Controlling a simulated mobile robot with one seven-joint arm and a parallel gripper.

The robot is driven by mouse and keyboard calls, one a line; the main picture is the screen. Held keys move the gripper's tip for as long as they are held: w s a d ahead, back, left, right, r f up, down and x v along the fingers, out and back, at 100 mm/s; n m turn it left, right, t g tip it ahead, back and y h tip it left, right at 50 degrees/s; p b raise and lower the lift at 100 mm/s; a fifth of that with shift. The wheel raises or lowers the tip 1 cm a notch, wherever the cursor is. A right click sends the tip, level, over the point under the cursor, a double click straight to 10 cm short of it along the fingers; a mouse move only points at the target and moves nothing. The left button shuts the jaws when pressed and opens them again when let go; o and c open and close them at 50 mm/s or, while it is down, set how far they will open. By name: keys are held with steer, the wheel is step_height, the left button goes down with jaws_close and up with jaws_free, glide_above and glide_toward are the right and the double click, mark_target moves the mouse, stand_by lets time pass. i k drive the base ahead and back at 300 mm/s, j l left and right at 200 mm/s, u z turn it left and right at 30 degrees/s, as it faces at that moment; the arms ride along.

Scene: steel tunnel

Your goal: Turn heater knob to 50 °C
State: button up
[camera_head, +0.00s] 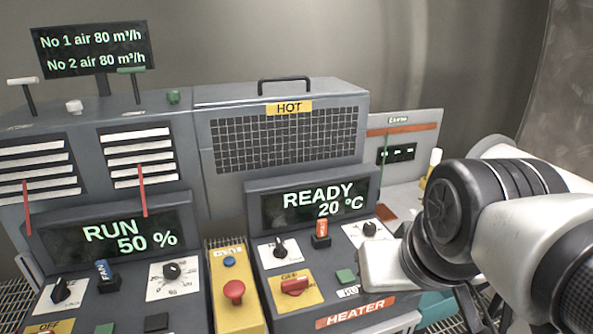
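The heater panel has a dark display (318,205) reading READY and 20 °C. A black knob (370,229) on a white plate sits at the right of this panel. Its scale is too small to read. A second black knob (280,248) on a white plate sits at the left. I cannot tell for sure from the labels which one sets temperature. My gripper's pale body (388,268) is at the panel's right edge, just below the right knob. Its fingers cannot be made out, and nothing shows held. It covers part of the panel's right side.
Between the knobs stands an orange-tagged switch (321,235). Below are a red switch (293,285) on a yellow OFF plate and a green button (345,276). A yellow box with a red button (234,291) stands left. The fan display (120,234) reads RUN 50 %.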

mark_target(369, 228)
steer(key=i+l, duration=0.1)
steer(key=l, duration=0.3)
steer(key=i+l+u, duration=0.1)
steer(key=l, duration=0.3)
steer(key=i+l, duration=0.15)
steer(key=l, duration=0.25)
steer(key=u, duration=0.05)
